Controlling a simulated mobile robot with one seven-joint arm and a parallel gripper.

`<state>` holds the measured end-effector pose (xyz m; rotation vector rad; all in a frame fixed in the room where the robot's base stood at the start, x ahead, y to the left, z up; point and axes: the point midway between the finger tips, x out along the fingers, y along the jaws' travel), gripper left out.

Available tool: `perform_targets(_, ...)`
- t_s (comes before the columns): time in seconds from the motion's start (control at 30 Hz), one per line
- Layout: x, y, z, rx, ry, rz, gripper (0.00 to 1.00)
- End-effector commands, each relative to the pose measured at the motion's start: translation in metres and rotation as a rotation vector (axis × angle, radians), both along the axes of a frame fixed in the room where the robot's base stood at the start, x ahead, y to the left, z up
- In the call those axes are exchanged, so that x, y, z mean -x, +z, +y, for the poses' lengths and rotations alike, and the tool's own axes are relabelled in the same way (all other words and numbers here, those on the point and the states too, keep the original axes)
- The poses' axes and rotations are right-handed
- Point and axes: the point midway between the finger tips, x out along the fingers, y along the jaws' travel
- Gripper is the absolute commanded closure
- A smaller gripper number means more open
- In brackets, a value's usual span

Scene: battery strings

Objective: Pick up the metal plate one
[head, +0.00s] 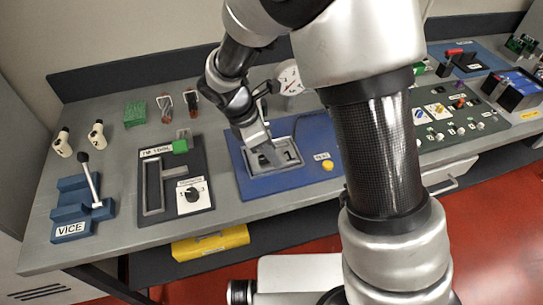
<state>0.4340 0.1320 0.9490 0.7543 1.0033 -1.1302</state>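A grey metal plate (289,156) marked "1" lies in a grey tray (305,178) on the blue panel (265,188) in the middle of the bench. My gripper (264,153) points down at the left part of this tray, just left of the "1". It hides part of the tray and perhaps part of the plate. The fingers are small and dark against the tray, so I cannot tell whether they touch the plate or how far apart they are.
A yellow button (328,166) is right of the tray. A dial gauge (289,79) stands behind.

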Motion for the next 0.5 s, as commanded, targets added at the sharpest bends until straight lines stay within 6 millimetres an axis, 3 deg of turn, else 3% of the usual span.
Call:
perform_targets(0.2,-0.0003,-0.0003,-0.0002,0.0,0.0,-0.001,0.67)
perform_targets(0.4,-0.0001,-0.0002,0.0,0.0,0.0,-0.001,1.0)
perform_targets(0.5,-0.0001,-0.0001,0.0,0.0,0.0,0.0,1.0)
